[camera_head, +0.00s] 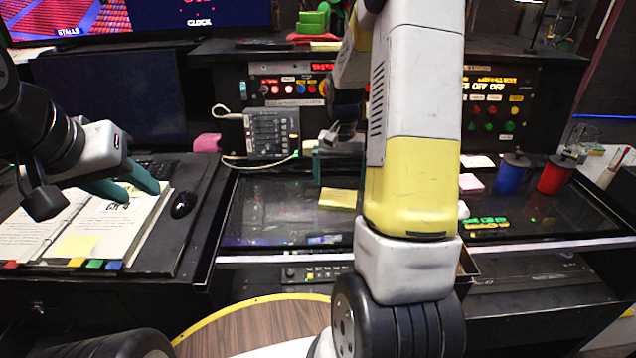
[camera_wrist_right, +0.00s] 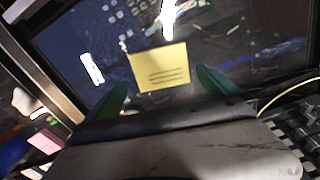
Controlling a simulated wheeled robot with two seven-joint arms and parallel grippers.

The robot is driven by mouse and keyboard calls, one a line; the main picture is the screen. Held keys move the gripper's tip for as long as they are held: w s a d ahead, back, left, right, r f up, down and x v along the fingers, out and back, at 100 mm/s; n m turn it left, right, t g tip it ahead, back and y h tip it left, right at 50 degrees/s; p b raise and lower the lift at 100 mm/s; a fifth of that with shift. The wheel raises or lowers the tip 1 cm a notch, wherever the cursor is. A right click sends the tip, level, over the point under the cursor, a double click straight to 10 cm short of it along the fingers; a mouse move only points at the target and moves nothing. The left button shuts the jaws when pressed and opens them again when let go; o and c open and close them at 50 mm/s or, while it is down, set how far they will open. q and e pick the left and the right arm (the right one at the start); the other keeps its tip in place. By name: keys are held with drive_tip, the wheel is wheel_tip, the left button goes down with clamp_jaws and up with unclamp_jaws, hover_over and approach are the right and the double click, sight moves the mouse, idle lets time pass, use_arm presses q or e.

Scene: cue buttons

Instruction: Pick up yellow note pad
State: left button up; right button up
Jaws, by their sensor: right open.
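The yellow note pad (camera_head: 338,198) lies on the dark glossy console top, left of my right forearm in the head view. In the right wrist view the note pad (camera_wrist_right: 161,60) shows dark lines on its face. My right gripper (camera_wrist_right: 161,78) is open, with one teal finger on each side of the pad in that view. The pad appears ahead of the fingers, not held; the exact gap is unclear. In the head view my right arm hides most of this gripper. My left gripper (camera_head: 144,195) is open and empty over the open binder (camera_head: 45,228).
A black mouse (camera_head: 184,204) lies right of the binder. A grey keypad box (camera_head: 271,133) with a cable stands behind the pad. Pink notes (camera_head: 471,183), a blue spool (camera_head: 511,174) and a red spool (camera_head: 556,175) are at the right.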

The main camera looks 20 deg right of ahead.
sight(338, 197)
wheel_tip(338, 197, down, 5)
drive_tip(key=shift+w+f, duration=0.1)
drive_tip(key=shift+f, duration=0.1)
drive_tip(key=shift+c, duration=0.4)
drive_tip(key=c, duration=1)
drive_tip(key=shift+r, duration=0.1)
drive_tip(key=shift+c, duration=0.2)
